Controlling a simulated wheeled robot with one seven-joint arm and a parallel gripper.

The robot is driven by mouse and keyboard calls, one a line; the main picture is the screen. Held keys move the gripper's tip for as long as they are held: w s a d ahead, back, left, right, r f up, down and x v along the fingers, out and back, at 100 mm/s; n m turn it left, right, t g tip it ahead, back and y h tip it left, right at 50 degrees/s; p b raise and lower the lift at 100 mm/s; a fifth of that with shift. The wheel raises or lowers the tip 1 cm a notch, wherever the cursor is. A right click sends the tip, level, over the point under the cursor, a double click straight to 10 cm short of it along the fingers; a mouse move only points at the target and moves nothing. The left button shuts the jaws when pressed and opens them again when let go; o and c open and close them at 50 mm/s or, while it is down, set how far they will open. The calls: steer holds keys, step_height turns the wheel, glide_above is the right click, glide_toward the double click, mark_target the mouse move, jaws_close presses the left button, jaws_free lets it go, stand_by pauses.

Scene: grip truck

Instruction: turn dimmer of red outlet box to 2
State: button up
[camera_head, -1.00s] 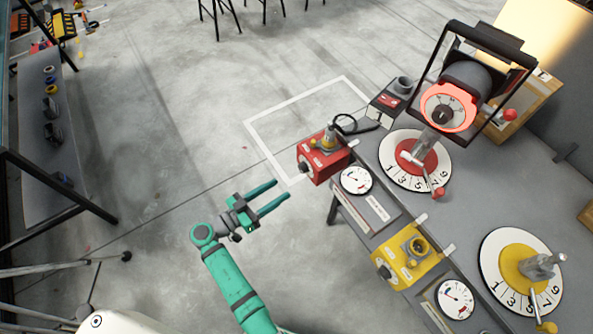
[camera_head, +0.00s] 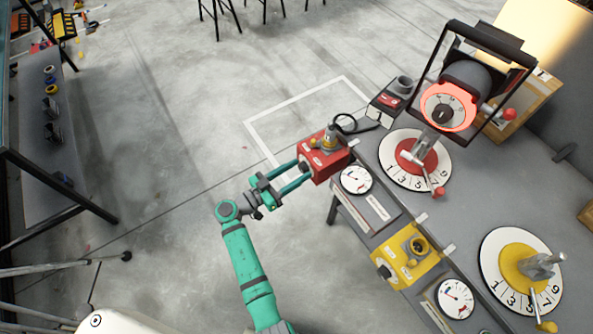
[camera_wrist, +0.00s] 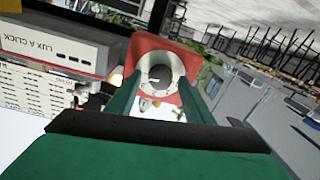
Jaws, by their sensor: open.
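The red outlet box (camera_head: 326,163) sits at the left corner of the table. Its dimmer is on the face toward my gripper. In the wrist view the dimmer (camera_wrist: 160,76) is a dark round knob with a pale ring, on the red face of the box. The ring's numbers are too small to read. My gripper (camera_head: 304,173) is open, with its two green fingers at the box's left face. In the wrist view the fingers reach to either side of the dimmer; I cannot tell whether they touch it. In the head view the fingers partly hide the dimmer.
A yellow outlet box (camera_head: 408,262) stands nearer along the table edge. A round gauge (camera_head: 356,180) sits between the boxes. A red dial (camera_head: 416,172) and a framed red lamp (camera_head: 447,106) are farther right. Open floor lies left of the table.

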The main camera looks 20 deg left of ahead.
steer(key=shift+w, duration=0.1)
steer(key=c, duration=1)
steer(key=shift+c, duration=0.2)
